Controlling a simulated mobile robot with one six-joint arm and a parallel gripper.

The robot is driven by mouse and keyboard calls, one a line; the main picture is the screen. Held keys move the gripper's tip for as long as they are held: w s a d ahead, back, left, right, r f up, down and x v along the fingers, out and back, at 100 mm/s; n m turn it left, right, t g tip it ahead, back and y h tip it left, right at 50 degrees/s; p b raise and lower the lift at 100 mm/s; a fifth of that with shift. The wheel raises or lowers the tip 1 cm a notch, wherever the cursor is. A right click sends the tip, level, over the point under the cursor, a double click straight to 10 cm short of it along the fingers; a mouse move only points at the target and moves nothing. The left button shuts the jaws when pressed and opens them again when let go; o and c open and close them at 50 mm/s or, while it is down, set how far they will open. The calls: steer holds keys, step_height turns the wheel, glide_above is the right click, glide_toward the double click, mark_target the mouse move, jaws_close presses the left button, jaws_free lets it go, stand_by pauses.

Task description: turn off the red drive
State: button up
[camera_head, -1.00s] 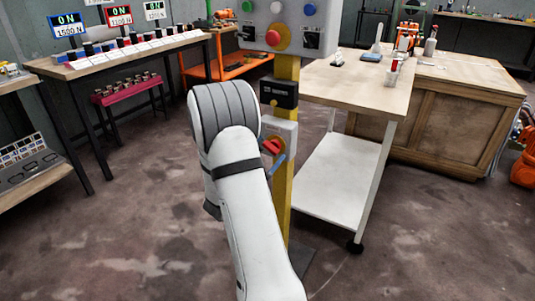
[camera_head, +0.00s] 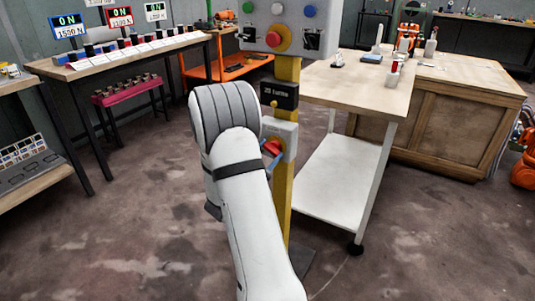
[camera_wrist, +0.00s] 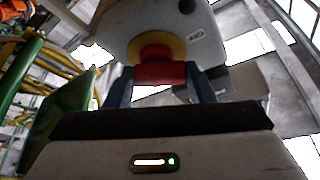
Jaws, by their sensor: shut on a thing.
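The red-framed display (camera_head: 119,15) at the upper left of the head view shows "ON" in green. In the wrist view, a red knob (camera_wrist: 160,73) with a yellow ring (camera_wrist: 157,52) projects from a grey box (camera_wrist: 170,20). My gripper (camera_wrist: 160,86) has its dark blue fingers on both sides of this knob and is shut on it. In the head view, the grey lower box (camera_head: 288,134) is on a yellow post (camera_head: 282,205), with a bit of red and a blue finger in front. My white arm hides most of the gripper there.
An upper panel (camera_head: 262,14) on the post carries green, blue and red buttons. Blue-framed (camera_head: 68,25) and white-framed (camera_head: 155,11) displays also read "ON". A wheeled cart (camera_head: 335,180) stands right of the post. The floor left of my arm is clear.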

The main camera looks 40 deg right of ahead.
steer(key=shift+n+t, duration=0.4)
steer(key=shift+n, duration=0.1)
steer(key=shift+s+f+n+t+y, duration=0.15)
steer(key=shift+n+t, duration=0.4)
steer(key=shift+n, duration=0.6)
steer(key=shift+w+r+n+t+y, duration=0.1)
steer(key=shift+n+t, duration=0.5)
steer(key=shift+n, duration=0.6)
steer(key=shift+s+f+n+t+y, duration=0.15)
steer(key=shift+n+t, duration=0.4)
steer(key=shift+n, duration=0.6)
steer(key=shift+d+n, duration=0.1)
steer(key=shift+n, duration=0.2)
steer(key=o, duration=1)
steer(key=v, duration=0.7)
steer(key=shift+s+a+f, duration=0.15)
steer(key=shift+a, duration=0.2)
